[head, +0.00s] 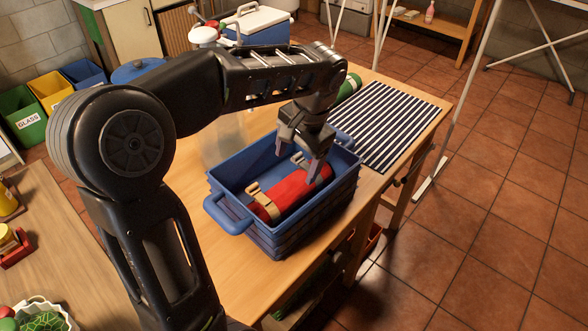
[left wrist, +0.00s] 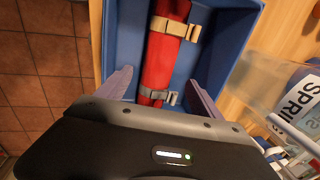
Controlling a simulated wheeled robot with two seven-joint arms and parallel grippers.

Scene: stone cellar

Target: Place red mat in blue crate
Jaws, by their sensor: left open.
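The red mat (head: 292,190) is rolled up with two tan straps and lies lengthwise inside the blue crate (head: 228,221). My left gripper (head: 299,164) reaches down over the far end of the crate. Its fingers are apart, close to the mat's far end. In the left wrist view the mat (left wrist: 163,60) lies between the two spread fingers (left wrist: 160,90), with the crate (left wrist: 205,70) around it. No finger visibly presses on the mat there. My right gripper is not in view.
The crate stands on a wooden table (head: 265,292). A striped cloth (head: 380,122) lies to its right, with a green roll (head: 349,88) at the cloth's left edge. A clear container (head: 222,140) stands behind the crate. A blue and white cooler (head: 262,26) stands further back.

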